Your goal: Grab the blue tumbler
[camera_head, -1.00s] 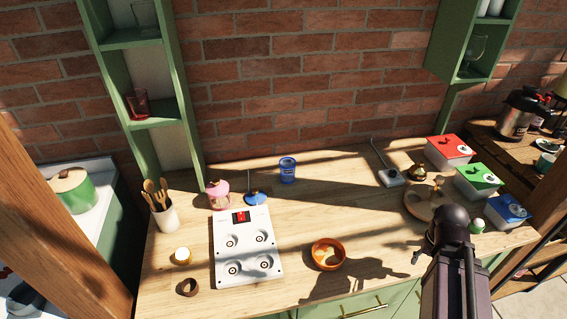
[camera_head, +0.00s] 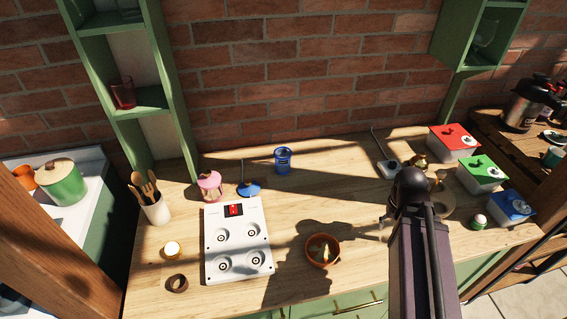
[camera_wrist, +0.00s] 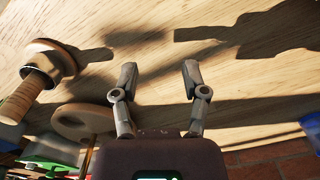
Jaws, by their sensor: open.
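The blue tumbler (camera_head: 283,160) stands upright at the back of the wooden table, near the brick wall, in the head view. A blue piece at the right edge of the wrist view (camera_wrist: 312,132) may be part of it. My gripper (camera_wrist: 160,76) is open in the wrist view, with nothing between its two fingers and bare wood beyond them. In the head view my arm hides most of the gripper, which is over the right part of the table, to the right of and nearer than the tumbler.
A blue pan-like item (camera_head: 249,190) and a pink jar (camera_head: 209,186) stand left of the tumbler. A white cooktop (camera_head: 238,240) and an orange bowl (camera_head: 322,250) are nearer. Red, green and blue-lidded boxes (camera_head: 454,141) line the right. Wood around the tumbler's front is clear.

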